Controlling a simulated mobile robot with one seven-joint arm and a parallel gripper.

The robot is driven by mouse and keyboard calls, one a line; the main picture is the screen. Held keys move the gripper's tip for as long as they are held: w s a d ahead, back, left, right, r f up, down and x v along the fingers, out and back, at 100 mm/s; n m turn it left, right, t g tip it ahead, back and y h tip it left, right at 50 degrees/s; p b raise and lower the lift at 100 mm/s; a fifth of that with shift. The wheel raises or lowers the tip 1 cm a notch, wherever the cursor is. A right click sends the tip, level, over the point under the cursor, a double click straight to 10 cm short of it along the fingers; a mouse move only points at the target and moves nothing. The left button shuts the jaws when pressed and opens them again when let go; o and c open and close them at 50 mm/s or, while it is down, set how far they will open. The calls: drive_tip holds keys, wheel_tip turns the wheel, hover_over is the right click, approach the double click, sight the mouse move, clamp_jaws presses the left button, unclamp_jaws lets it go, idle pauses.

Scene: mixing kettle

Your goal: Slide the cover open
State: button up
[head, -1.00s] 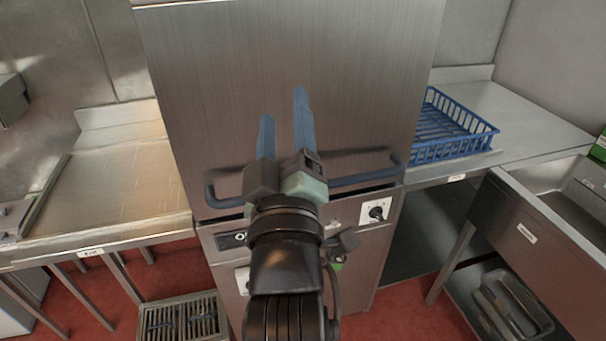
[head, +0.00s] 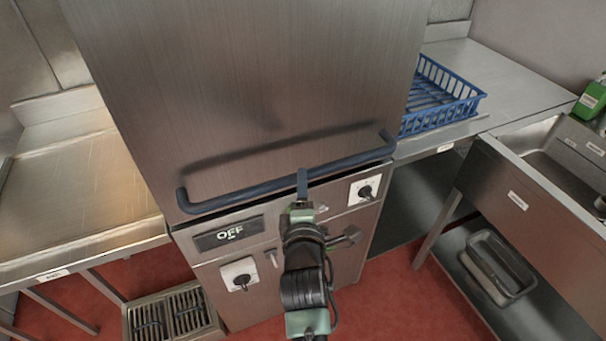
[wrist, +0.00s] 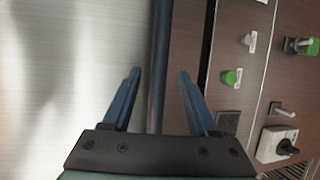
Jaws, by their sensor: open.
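The cover is a tall brushed-steel hood front (head: 250,85), down with its lower edge just above the control panel. A dark blue-grey bar handle (head: 235,192) runs across its lower part; it also shows upright in the wrist view (wrist: 158,70). My gripper (head: 302,180) is at the handle, right of its middle. In the wrist view my gripper (wrist: 158,85) is open, with one blue finger on each side of the bar. Neither finger visibly presses on it. In the head view the fingers overlap, so their spacing is hidden there.
Below the cover is a panel with an OFF display (head: 229,233) and knobs (head: 240,275). A blue rack (head: 440,95) stands on the right counter beside the sink (head: 560,160). A steel counter (head: 75,200) flanks the left side. A floor grate (head: 172,318) lies below left.

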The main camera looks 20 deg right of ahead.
drive_tip(key=shift+x, duration=2.55)
drive_tip(key=shift+r, duration=0.1)
clamp_jaws()
